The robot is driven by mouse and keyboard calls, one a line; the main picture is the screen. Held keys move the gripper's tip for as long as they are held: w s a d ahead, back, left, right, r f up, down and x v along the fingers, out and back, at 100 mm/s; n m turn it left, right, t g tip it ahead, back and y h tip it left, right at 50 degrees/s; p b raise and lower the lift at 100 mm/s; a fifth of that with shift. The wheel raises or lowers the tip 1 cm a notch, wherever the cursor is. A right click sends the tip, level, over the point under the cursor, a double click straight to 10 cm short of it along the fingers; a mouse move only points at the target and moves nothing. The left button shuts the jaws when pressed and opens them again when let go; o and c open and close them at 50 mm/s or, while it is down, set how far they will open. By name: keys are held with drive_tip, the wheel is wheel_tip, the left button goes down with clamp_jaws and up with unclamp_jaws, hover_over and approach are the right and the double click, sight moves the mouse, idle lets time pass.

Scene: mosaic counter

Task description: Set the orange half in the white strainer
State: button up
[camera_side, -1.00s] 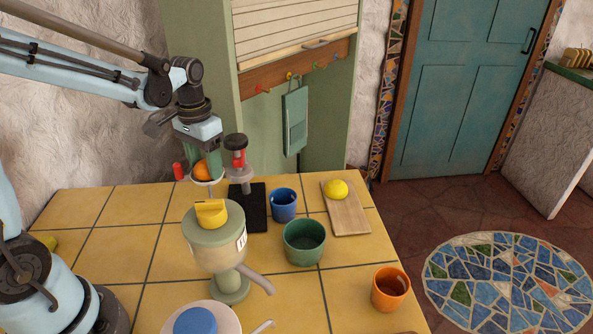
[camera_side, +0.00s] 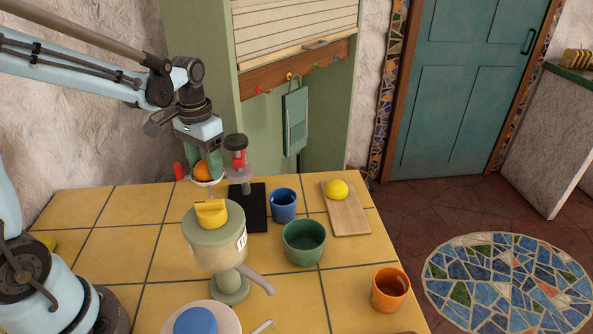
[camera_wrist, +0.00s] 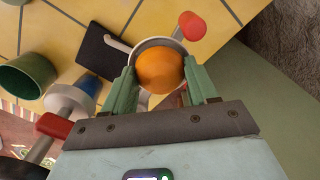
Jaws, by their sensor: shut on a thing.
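The orange half (camera_side: 202,170) is between the green fingers of my gripper (camera_side: 206,164), which is shut on it. In the wrist view the orange half (camera_wrist: 160,70) sits in front of the fingertips (camera_wrist: 160,83). The white strainer (camera_side: 203,182) shows just below the orange in the side view. In the wrist view the strainer's white rim (camera_wrist: 143,45) curves around the orange. The orange appears at or inside the rim; whether it touches the bottom is hidden.
Right of the strainer stands a press with a red part (camera_side: 238,158) on a black base (camera_side: 256,215). A red cylinder (camera_side: 178,171) is on the left. A grinder (camera_side: 215,245), blue cup (camera_side: 284,206), green bowl (camera_side: 304,244) and lemon (camera_side: 337,189) stand nearer or to the right.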

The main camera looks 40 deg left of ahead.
drive_tip(key=shift+f, duration=0.6)
drive_tip(key=o, duration=1)
drive_tip(key=shift+o, duration=0.8)
drive_tip(key=shift+r, duration=3.55)
drive_tip(key=shift+s, duration=0.1)
drive_tip(key=shift+s+d+r+t, duration=0.25)
drive_tip(key=shift+s+d+t, duration=0.15)
drive_tip(key=shift+s+t, duration=0.1)
drive_tip(key=s+d+f+t, duration=0.1)
drive_tip(key=s+d+t, duration=0.4)
drive_tip(key=d, duration=0.3)
drive_tip(key=shift+s+d+m+t, duration=0.2)
drive_tip(key=shift+m+t, duration=0.2)
drive_tip(key=shift+t, duration=0.3)
